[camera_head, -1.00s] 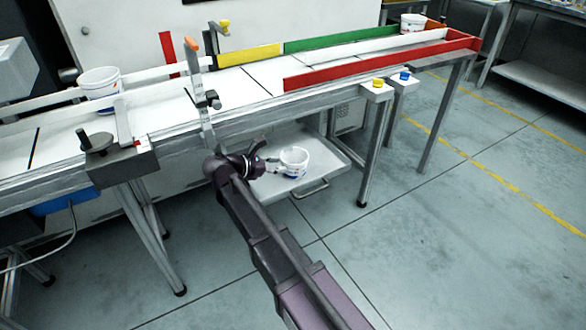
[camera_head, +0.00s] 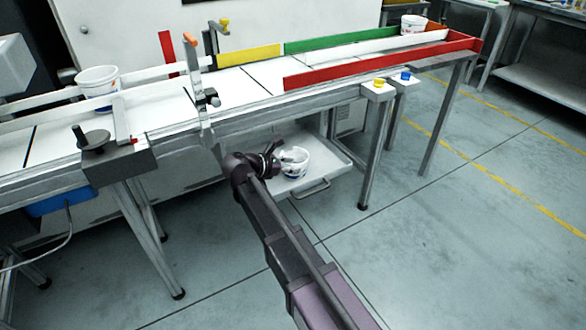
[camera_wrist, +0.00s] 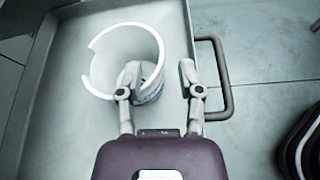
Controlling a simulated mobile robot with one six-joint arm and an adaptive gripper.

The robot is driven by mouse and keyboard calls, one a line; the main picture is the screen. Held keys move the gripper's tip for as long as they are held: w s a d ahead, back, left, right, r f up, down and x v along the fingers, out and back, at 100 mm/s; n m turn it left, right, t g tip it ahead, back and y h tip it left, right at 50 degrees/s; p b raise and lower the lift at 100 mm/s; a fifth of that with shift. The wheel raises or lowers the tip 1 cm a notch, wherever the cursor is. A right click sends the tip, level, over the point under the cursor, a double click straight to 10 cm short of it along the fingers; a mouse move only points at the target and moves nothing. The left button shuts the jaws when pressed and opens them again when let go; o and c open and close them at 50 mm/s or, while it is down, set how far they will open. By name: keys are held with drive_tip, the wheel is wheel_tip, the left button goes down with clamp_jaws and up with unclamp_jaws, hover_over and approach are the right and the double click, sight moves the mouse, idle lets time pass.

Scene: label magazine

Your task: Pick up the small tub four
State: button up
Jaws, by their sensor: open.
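A small white tub (camera_head: 295,165) with blue and red print stands upright in the grey pull-out tray under the table. It also shows in the wrist view (camera_wrist: 126,48), with its open mouth facing the camera. I cannot read a number on it. My gripper (camera_head: 280,154) is at the tub's rim. In the wrist view my gripper (camera_wrist: 159,76) is open: the left finger overlaps the tub's mouth and the right finger is outside, right of its wall. I cannot tell whether either finger touches it. Fingers hide part of the tub.
The tray (camera_head: 325,161) has a low rim and a front handle (camera_head: 311,189). A table leg (camera_head: 371,150) stands to its right. Above is the table with red, yellow and green rails. Other white tubs stand at its left (camera_head: 98,88) and far right end (camera_head: 413,24).

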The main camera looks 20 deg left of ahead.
drive_tip(key=shift+b+x, duration=0.35)
drive_tip(key=shift+x, duration=1)
clamp_jaws()
